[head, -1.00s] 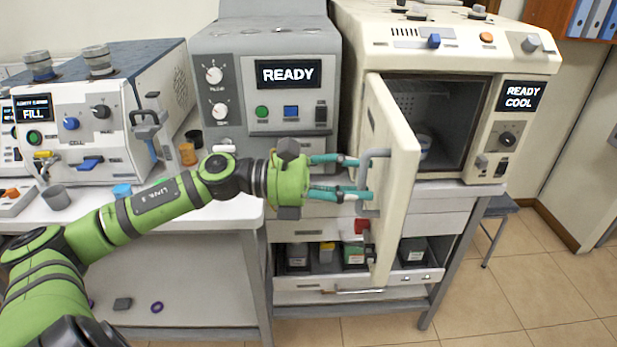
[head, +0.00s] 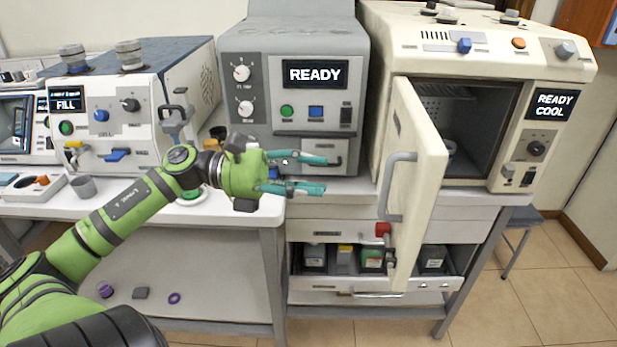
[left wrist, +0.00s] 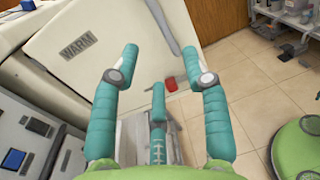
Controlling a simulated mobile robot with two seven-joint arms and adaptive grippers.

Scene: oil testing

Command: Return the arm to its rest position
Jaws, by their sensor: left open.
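My left arm reaches in from the left in the head view, and its green gripper with teal fingers (head: 315,173) points right, in front of the grey READY machine. The gripper is open and empty. Its fingertips are apart from the half-open cream oven door (head: 415,180) on the right. In the left wrist view the spread fingers (left wrist: 160,75) show with nothing between them. My right gripper is not in view.
The cream oven (head: 485,75) stands open at right, reading READY COOL. An open drawer (head: 320,283) with several containers is below. The grey machine (head: 293,75) stands behind my gripper. A grey cup (head: 84,187) is on the left bench. Floor at right is mostly clear.

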